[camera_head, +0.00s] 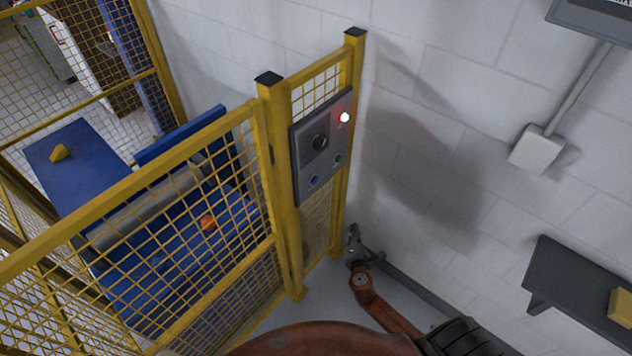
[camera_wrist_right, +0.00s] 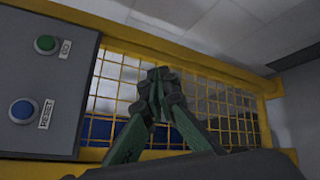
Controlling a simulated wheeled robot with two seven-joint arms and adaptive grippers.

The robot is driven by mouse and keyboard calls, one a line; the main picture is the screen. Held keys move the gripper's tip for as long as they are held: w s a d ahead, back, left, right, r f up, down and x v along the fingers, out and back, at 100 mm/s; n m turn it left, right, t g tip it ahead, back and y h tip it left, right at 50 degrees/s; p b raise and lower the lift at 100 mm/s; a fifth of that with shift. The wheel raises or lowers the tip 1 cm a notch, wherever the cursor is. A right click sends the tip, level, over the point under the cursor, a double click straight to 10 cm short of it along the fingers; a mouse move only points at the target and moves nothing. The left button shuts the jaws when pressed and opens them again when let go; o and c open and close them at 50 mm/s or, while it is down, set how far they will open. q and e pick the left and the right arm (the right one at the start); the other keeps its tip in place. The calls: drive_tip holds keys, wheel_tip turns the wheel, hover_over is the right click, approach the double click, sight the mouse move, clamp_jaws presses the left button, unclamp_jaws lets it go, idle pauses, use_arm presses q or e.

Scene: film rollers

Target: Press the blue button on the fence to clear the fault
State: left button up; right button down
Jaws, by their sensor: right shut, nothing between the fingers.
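The blue button (camera_head: 314,181) is at the lower left of the grey control panel (camera_head: 309,165) on the yellow fence (camera_head: 283,190). In the right wrist view the blue button (camera_wrist_right: 22,111) is at the left edge, labelled RESET, on the panel (camera_wrist_right: 60,90). My right gripper (camera_head: 353,235) is below and to the right of the panel, shut and empty, apart from the button. Its closed fingers (camera_wrist_right: 156,80) show before the mesh. My left gripper is not in view.
A red lamp (camera_head: 344,117) is lit at the panel's upper right, with a black round knob (camera_head: 320,142) lower down. Behind the mesh is a blue machine (camera_head: 170,262). A dark shelf (camera_head: 575,280) with a yellow block (camera_head: 621,308) is on the right wall.

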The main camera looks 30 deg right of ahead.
sight(315, 180)
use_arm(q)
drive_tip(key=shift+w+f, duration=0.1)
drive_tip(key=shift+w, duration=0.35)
use_arm(e)
drive_tip(key=w+a+r+n+t, duration=0.1)
drive_tip(key=a+r+n+t, duration=0.1)
drive_tip(key=r, duration=0.6)
drive_tip(key=w+a+r+n+t, duration=0.2)
drive_tip(key=r+t, duration=0.1)
drive_tip(key=r, duration=0.6)
drive_tip(key=shift+a+r+h, duration=0.3)
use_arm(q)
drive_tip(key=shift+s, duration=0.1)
use_arm(e)
drive_tip(key=shift+w, duration=0.1)
use_arm(q)
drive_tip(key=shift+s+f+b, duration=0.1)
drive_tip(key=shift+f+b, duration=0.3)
drive_tip(key=shift+b, duration=0.1)
use_arm(e)
drive_tip(key=w+a, duration=0.3)
drive_tip(key=w, duration=0.5)
drive_tip(key=shift+a, duration=0.15)
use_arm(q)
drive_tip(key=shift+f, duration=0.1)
use_arm(e)
drive_tip(key=shift+w, duration=0.15)
